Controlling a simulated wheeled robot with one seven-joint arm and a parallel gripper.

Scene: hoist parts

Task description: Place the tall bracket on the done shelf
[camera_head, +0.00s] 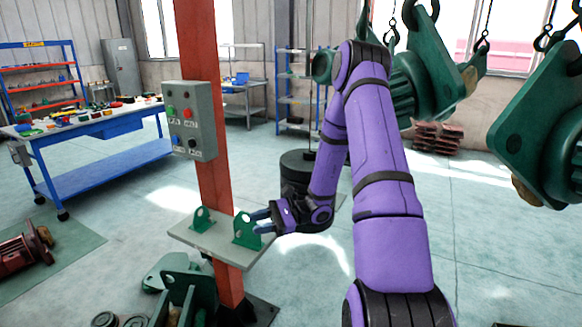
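A tall green bracket (246,232) with a round hole near its top stands upright on a small grey ledge (190,236) fixed to the red post. A second, smaller green bracket (203,219) stands on the same ledge to its left. My gripper (261,222) reaches in from the right at the tall bracket's right edge. Its two fingers show apart, with a gap between them; I cannot tell whether they touch the bracket. A blue-post rack with orange shelves (45,85) and a grey rack with blue posts (298,78) stand behind; I cannot tell which is the done shelf.
The red post (205,60) carries a grey button box (190,120) above the ledge. Large green hoist parts (545,140) hang at the right. A blue workbench (95,125) stands at the left. Green castings (187,290) lie below the ledge.

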